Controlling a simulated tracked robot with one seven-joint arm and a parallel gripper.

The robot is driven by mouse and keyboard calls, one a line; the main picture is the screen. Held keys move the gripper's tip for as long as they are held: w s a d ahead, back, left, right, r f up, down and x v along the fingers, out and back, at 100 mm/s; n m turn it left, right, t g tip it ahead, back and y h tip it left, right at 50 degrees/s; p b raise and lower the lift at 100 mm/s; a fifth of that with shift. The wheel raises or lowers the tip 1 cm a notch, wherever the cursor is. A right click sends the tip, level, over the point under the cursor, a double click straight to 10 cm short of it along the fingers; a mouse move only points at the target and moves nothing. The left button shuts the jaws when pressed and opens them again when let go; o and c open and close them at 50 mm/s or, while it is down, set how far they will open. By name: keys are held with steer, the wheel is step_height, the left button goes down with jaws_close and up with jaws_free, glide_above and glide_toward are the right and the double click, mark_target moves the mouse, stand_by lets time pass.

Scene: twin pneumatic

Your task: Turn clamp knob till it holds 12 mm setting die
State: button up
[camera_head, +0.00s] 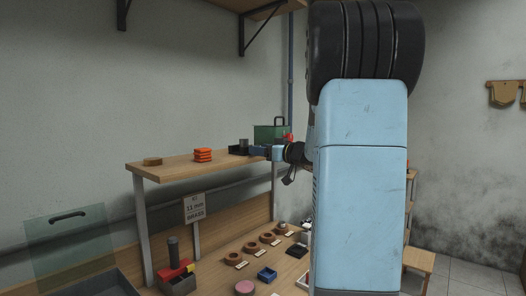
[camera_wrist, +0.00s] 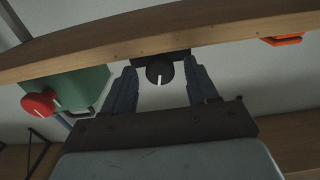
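The clamp is a small dark block (camera_head: 238,150) on the raised wooden shelf, with a short grey cylinder (camera_head: 243,142) at its top. That cylinder may be the setting die; its seating and size cannot be read. The clamp knob (camera_wrist: 160,71) is dark and round with a white pointer line, in the wrist view. My gripper (camera_wrist: 161,76) has its two blue fingers on either side of the knob, with a narrow gap on each side. It also shows in the head view (camera_head: 256,151), at the clamp's right side.
The shelf (camera_head: 190,167) also holds an orange stack (camera_head: 203,155), a wooden disc (camera_head: 152,161) and a green box (camera_head: 270,133) with a red knob (camera_wrist: 39,105). A sign (camera_head: 195,208) seems to read 11 mm brass. Rings and blocks lie on the bench below.

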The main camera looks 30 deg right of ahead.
steer(key=c, duration=1)
steer(key=shift+m, duration=1.6)
steer(key=o, duration=1)
steer(key=v, duration=1.3)
steer(key=shift+s+d, duration=0.15)
steer(key=shift+s, duration=0.2)
